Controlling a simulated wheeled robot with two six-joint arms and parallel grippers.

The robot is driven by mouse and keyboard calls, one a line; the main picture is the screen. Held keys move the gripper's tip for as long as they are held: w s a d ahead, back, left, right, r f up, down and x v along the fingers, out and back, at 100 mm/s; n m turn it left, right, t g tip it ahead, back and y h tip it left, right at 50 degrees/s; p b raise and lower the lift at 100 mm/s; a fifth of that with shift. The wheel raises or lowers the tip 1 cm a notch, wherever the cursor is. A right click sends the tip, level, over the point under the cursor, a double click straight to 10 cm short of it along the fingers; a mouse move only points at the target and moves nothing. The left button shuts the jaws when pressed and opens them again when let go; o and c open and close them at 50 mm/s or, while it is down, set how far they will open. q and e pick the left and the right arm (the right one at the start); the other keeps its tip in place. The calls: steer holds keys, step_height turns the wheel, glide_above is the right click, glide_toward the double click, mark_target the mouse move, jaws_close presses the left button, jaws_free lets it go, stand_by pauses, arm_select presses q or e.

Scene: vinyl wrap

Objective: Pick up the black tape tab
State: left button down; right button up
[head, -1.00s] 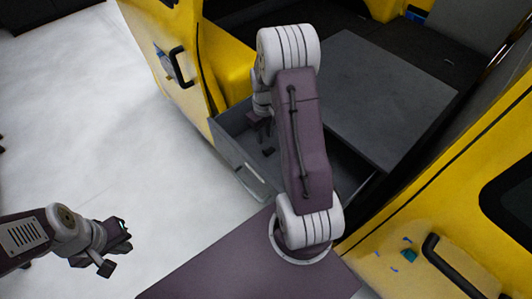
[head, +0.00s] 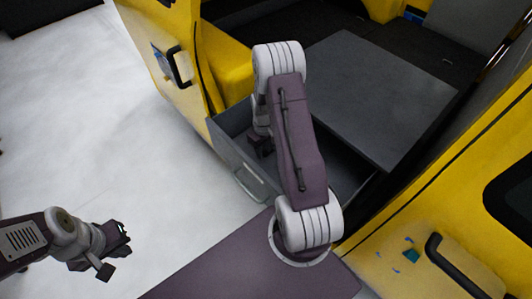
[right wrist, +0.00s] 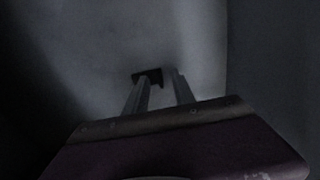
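The black tape tab (right wrist: 148,76) lies on the grey floor of an open drawer, small and dark in the right wrist view. My right gripper (right wrist: 158,84) is open, reaching down into the drawer. Its left finger overlaps the tab in that view, and the tab's right part shows in the gap between the fingers. I cannot tell whether a finger touches it. In the head view my right gripper (head: 262,147) is inside the drawer and hides the tab. My left gripper (head: 115,251) is open and empty, over the white floor at lower left.
The grey drawer (head: 225,143) has walls close around my right gripper. A grey panel (head: 385,95) lies right of it. The yellow vehicle body (head: 440,225) and an open yellow door (head: 165,95) flank it. The white floor (head: 90,130) is clear.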

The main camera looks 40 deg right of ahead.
jaws_close()
steer(key=shift+r, duration=0.1)
